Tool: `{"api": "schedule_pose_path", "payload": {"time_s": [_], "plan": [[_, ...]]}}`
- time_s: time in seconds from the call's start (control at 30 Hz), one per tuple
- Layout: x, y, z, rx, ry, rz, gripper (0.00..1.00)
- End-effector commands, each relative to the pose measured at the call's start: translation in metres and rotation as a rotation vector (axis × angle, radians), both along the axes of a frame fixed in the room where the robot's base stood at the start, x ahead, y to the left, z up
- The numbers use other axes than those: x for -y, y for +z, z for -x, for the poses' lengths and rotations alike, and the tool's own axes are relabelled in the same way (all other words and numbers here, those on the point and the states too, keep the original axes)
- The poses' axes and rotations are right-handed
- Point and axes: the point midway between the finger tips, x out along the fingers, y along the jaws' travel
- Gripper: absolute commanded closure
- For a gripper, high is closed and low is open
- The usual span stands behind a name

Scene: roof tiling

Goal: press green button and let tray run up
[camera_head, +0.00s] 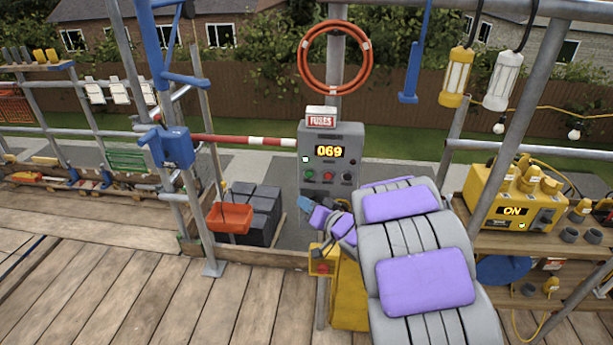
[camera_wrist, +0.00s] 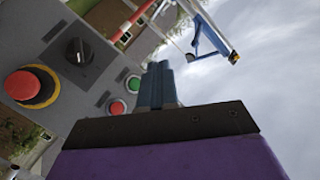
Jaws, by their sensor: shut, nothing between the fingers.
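The green button (camera_head: 308,175) is on the front of a grey control box (camera_head: 345,135), left of a red button (camera_head: 327,175). The box's display reads 069. In the wrist view the green button (camera_wrist: 134,83) shows just left of my blue fingers. My gripper (camera_head: 304,206) is shut and empty, below the button in the head view and apart from it. Its fingers (camera_wrist: 158,68) lie together in the wrist view. A red-orange tray (camera_head: 230,218) is at the left, beside the blue hoist post (camera_head: 172,148). Whether it rests on anything is unclear.
A black knob (camera_wrist: 78,52) and a red emergency stop (camera_wrist: 30,87) are also on the box. Dark stacked blocks (camera_head: 262,205) stand behind the tray. A red-white bar (camera_head: 245,141) runs left of the box. A yellow power unit (camera_head: 512,200) stands right. Wooden planks lie in front.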

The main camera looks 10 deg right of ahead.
Motion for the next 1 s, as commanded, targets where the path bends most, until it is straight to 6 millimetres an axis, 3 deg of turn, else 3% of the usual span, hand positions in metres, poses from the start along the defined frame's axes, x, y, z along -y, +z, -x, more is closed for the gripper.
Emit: {"api": "schedule_pose_path", "payload": {"time_s": [0.27,0.7,1.0], "plan": [[0.002,0.001,-0.008,0.003,0.001,0.002,1.00],[0.020,0.001,-0.060,0.003,0.000,0.002,1.00],[0.026,0.002,-0.079,-0.001,-0.001,0.002,1.00]]}}
